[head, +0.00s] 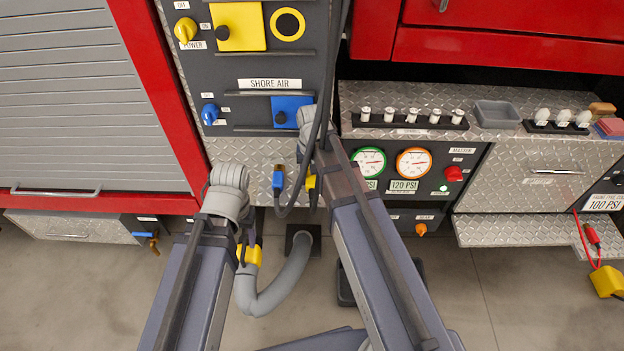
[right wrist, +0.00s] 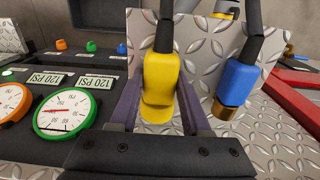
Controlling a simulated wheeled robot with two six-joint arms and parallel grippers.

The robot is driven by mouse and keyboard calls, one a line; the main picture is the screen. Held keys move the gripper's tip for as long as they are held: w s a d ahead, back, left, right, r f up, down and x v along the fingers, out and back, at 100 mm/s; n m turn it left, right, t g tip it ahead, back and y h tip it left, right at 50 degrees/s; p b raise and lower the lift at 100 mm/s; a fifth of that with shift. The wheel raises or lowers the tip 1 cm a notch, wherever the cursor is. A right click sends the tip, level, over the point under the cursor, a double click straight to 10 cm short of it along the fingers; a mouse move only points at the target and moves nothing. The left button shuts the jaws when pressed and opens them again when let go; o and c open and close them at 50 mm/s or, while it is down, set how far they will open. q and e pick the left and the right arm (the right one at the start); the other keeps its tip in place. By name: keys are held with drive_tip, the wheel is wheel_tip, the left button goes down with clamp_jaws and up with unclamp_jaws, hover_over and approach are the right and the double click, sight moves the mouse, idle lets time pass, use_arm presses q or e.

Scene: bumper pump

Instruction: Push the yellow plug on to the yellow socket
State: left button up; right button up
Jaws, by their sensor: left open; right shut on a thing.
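The yellow plug (right wrist: 162,80) hangs from a black cable between the fingers of my right gripper (right wrist: 160,112), which is shut on it. In the head view the yellow plug (head: 311,182) is partly hidden behind my right arm, beside my right gripper (head: 313,190). A yellow ring with a dark centre (head: 287,10), apparently the yellow socket, is on the dark panel at the top, well above the plug and apart from it. A yellow square plate with a dark knob (head: 240,40) is left of it. My left gripper (head: 246,243) is open, by a yellow piece on a grey hose.
A blue plug (head: 278,180) hangs just left of the yellow plug; the right wrist view shows it (right wrist: 236,80) close to the gripper. A black cable (head: 330,90) crosses the panel. A blue plate (head: 293,104) is under SHORE AIR. Gauges (head: 370,162) stand to the right.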

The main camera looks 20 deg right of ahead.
clamp_jaws()
drive_tip(key=shift+r, duration=0.15)
drive_tip(key=shift+r+p, duration=2.9)
drive_tip(key=shift+p, duration=0.15)
drive_tip(key=s+a+r+t+y+p, duration=0.2)
drive_tip(key=r+y+p, duration=0.4)
drive_tip(key=r, duration=1.1)
drive_tip(key=s+a+r+t+y+p, duration=0.2)
drive_tip(key=r+y+p, duration=0.4)
drive_tip(key=r+y, duration=0.5)
wheel_tip(320, 180, up, 6)
drive_tip(key=shift+s+a+r, duration=0.25)
drive_tip(key=shift+s+a, duration=0.25)
drive_tip(key=shift+a, duration=0.2)
